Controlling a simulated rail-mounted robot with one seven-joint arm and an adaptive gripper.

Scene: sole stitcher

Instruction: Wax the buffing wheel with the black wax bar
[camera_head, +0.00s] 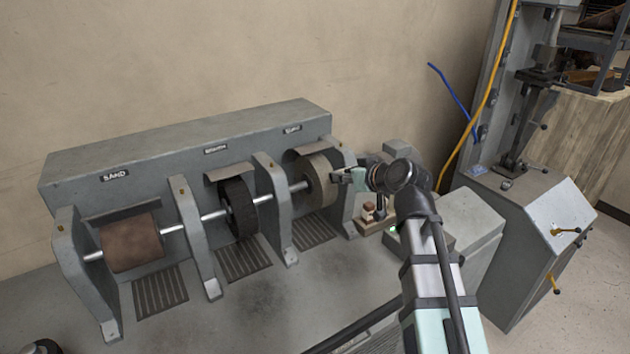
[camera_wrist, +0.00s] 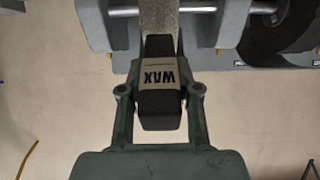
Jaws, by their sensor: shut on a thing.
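The black wax bar (camera_wrist: 160,105), with a pale label reading WAX, sits between the fingers of my gripper (camera_wrist: 158,90) in the wrist view. My gripper (camera_head: 347,178) is shut on it. The buffing wheel (camera_head: 318,182) is the grey-tan wheel at the right end of the machine's shaft. In the wrist view the wheel (camera_wrist: 160,18) lies straight beyond the bar's far end. The bar's end meets the wheel's edge in the picture; I cannot tell whether they touch. In the head view the bar is too small to make out.
The grey machine (camera_head: 190,140) also carries a brown sanding drum (camera_head: 130,243) and a black brush wheel (camera_head: 240,208), with upright supports between. A small wooden holder (camera_head: 372,226) with brownish blocks stands just beyond my arm. A grey machine (camera_head: 535,240) stands at right.

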